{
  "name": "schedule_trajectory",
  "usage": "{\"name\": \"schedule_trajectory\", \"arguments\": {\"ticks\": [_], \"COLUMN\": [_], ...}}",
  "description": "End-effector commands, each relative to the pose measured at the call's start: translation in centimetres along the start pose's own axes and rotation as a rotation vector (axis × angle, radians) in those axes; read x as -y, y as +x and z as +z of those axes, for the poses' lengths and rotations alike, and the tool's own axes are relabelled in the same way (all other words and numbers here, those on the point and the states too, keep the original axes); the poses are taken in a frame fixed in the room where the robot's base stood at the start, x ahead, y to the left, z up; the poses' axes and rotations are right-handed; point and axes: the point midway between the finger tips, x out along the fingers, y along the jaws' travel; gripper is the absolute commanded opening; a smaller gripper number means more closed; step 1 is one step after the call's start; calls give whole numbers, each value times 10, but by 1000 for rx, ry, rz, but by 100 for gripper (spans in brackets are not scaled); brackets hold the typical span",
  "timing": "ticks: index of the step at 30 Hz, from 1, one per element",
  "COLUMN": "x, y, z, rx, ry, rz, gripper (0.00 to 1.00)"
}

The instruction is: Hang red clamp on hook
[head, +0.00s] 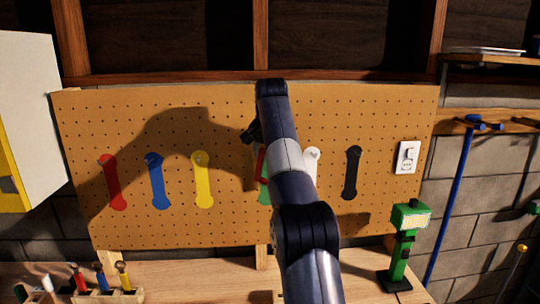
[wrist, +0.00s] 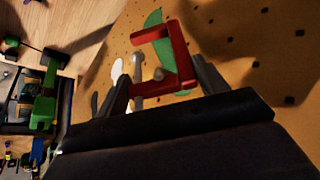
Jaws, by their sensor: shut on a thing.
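The red clamp (wrist: 180,55) is a C-shaped frame held between the two fingers of my gripper (wrist: 161,72) in the wrist view. It is in front of the pegboard, over a green painted shape (wrist: 154,19). A grey rod with a rounded end (wrist: 138,64) shows at the clamp's open side; I cannot tell whether it is the clamp's screw or a hook. In the head view only a sliver of the clamp (head: 261,158) shows left of my arm, which hides most of my gripper. Whether the clamp touches the board or a hook cannot be told.
The pegboard (head: 230,120) carries red, blue, yellow, green, white and black shapes. A green tool (head: 402,245) stands on the bench (head: 200,275) at right. A rack of handled tools (head: 105,292) is at lower left. A white cabinet (head: 30,110) borders the board's left.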

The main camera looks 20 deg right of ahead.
Motion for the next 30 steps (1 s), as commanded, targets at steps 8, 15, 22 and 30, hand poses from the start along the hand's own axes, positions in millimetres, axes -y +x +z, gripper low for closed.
{"name": "schedule_trajectory", "arguments": {"ticks": [8, 15, 22, 30], "x": [0, 0, 0, 1], "y": [-1, -1, 0, 0], "z": [0, 0, 0, 0], "rx": [-1, -1, -1, 0], "ry": [0, 0, 0, -1], "rz": [-1, -1, -2, -2], "gripper": [38, 84, 93, 93]}}
